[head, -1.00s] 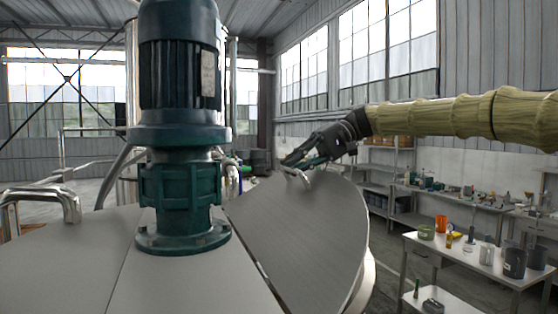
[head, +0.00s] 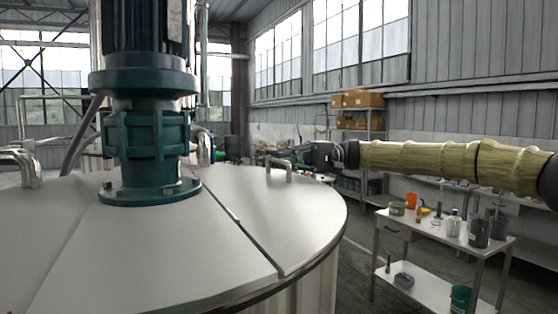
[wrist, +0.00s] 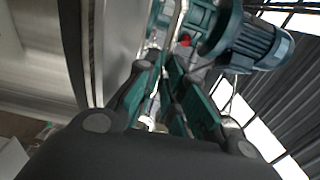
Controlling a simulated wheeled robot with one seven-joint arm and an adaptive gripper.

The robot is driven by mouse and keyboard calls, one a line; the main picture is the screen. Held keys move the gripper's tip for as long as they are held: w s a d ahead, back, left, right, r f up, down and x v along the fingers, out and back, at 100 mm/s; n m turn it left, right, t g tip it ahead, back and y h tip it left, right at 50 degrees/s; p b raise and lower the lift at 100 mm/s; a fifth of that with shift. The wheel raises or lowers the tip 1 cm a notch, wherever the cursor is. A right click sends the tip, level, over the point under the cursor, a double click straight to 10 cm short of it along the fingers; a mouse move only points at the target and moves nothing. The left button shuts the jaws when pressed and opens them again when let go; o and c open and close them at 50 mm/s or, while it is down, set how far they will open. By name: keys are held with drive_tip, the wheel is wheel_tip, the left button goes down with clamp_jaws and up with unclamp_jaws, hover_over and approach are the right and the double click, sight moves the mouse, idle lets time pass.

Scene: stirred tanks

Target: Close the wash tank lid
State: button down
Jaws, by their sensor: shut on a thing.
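The wash tank lid (head: 290,212) is the grey metal flap on the right of the round tank top (head: 110,250). In the head view it lies down, about level with the rest of the top, with a thin dark seam along its left edge. Its bent metal handle (head: 290,172) stands near the far edge. My gripper (head: 276,156) reaches in from the right and is shut on the handle. In the wrist view the fingers of my gripper (wrist: 165,85) are close together, and the grip itself is partly hidden.
A green motor and gearbox (head: 150,130) stand upright on the tank top, left of the lid. Another bent handle (head: 25,165) is at the far left. A white table (head: 440,240) with several containers stands at the right, with floor between it and the tank.

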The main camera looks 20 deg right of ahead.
drive_tip(key=shift+d+f, duration=0.1)
drive_tip(key=shift+f, duration=0.25)
drive_tip(key=c, duration=1.9)
unclamp_jaws()
drive_tip(key=shift+o, duration=0.5)
drive_tip(key=shift+s+d, duration=0.25)
drive_tip(key=shift+d, duration=0.1)
drive_tip(key=shift+w+r, duration=0.1)
drive_tip(key=shift+w, duration=0.15)
drive_tip(key=w+d, duration=0.1)
drive_tip(key=d, duration=1.1)
drive_tip(key=shift+w, duration=0.15)
drive_tip(key=shift+d+f, duration=0.1)
drive_tip(key=shift+f, duration=0.1)
